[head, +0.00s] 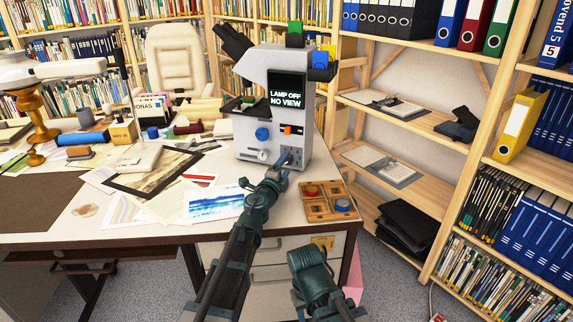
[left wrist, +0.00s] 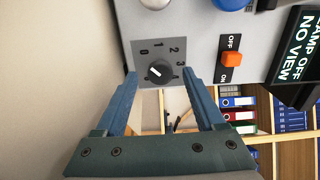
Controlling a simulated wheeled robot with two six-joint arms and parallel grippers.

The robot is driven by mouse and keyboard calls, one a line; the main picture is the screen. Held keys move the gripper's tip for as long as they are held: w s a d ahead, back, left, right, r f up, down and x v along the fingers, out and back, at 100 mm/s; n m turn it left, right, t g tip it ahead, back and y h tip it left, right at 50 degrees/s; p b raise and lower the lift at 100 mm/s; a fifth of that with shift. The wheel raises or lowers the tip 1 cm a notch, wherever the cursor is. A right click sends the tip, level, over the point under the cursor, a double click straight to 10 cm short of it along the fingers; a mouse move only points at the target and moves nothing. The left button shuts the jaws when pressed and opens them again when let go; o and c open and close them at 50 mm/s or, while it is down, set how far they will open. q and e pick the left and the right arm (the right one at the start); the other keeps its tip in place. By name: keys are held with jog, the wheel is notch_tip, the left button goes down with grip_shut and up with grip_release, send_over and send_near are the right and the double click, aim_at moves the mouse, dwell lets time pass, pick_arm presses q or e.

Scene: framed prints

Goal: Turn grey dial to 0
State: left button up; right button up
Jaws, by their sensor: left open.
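The grey dial (left wrist: 158,72) sits on a grey plate marked 0, 1, 2 and 3 in the left wrist view. Its short white mark lies slanted toward the upper left, roughly on the side of the 0; its exact setting is hard to tell. My left gripper (left wrist: 160,76) is open, one finger on each side of the dial, with visible gaps. My right gripper does not show.
The microscope's screen (head: 286,92) reads "LAMP OFF NO VIEW". An orange OFF/ON switch (left wrist: 232,58) and a blue knob (head: 262,134) are close to the dial. A wooden tray (head: 319,213) with colored discs, prints and a dark-framed picture (head: 155,175) lie on the desk.

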pick_arm(q)
jog(key=v, duration=1.2)
jog(key=shift+s, duration=0.15)
